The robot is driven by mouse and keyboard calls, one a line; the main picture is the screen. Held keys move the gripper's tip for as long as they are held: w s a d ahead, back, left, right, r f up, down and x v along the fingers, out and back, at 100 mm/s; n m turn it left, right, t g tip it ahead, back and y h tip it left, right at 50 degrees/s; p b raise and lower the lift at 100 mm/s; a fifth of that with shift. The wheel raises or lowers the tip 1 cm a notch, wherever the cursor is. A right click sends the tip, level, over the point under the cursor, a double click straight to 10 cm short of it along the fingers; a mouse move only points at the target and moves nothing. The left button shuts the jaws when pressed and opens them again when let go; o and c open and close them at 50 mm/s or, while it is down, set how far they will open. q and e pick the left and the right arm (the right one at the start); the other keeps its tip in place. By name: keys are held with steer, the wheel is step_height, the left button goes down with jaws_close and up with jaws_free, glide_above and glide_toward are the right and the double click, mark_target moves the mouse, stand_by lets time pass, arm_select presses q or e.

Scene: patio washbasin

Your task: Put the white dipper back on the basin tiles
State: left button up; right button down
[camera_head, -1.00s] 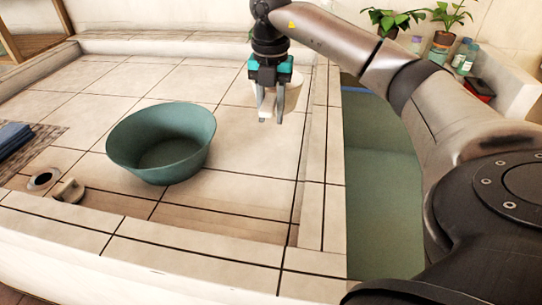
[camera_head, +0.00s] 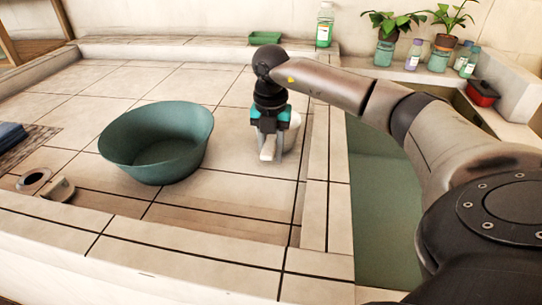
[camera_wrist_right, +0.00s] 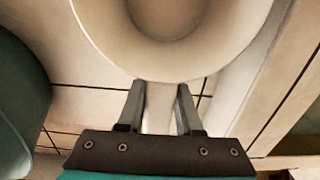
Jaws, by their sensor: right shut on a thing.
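The white dipper (camera_head: 292,130) is at the right side of the tiled basin floor (camera_head: 225,187), low over or on the tiles; I cannot tell whether it touches. My right gripper (camera_head: 270,156) points down and is shut on the dipper's handle (camera_head: 267,149). In the right wrist view the dipper's round bowl (camera_wrist_right: 165,58) fills the top, and the handle (camera_wrist_right: 158,120) runs between the two fingers (camera_wrist_right: 159,105). The bowl is partly hidden behind the gripper in the head view. My left gripper is out of view.
A large green tub (camera_head: 157,145) stands on the tiles left of the gripper. A raised tiled edge (camera_head: 316,185) runs along the right, beside a green trough (camera_head: 380,205). Bottles (camera_head: 412,55), plants and a red pot (camera_head: 482,93) line the back right. Front tiles are clear.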

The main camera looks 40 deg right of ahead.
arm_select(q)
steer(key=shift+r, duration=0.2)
arm_select(e)
steer(key=shift+f, duration=0.25)
steer(key=shift+f, duration=0.1)
steer(key=c, duration=0.6)
jaws_free()
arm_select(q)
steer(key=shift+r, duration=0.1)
arm_select(e)
steer(key=shift+r, duration=0.25)
step_height(320, 180, up, 9)
steer(key=p, duration=0.4)
steer(key=shift+a+r, duration=0.1)
steer(key=shift+r, duration=0.1)
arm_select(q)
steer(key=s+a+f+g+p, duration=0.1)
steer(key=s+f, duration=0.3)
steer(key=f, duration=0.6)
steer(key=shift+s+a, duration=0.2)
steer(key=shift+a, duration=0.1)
arm_select(e)
steer(key=shift+s+r, duration=0.1)
steer(key=shift+r, duration=1.1)
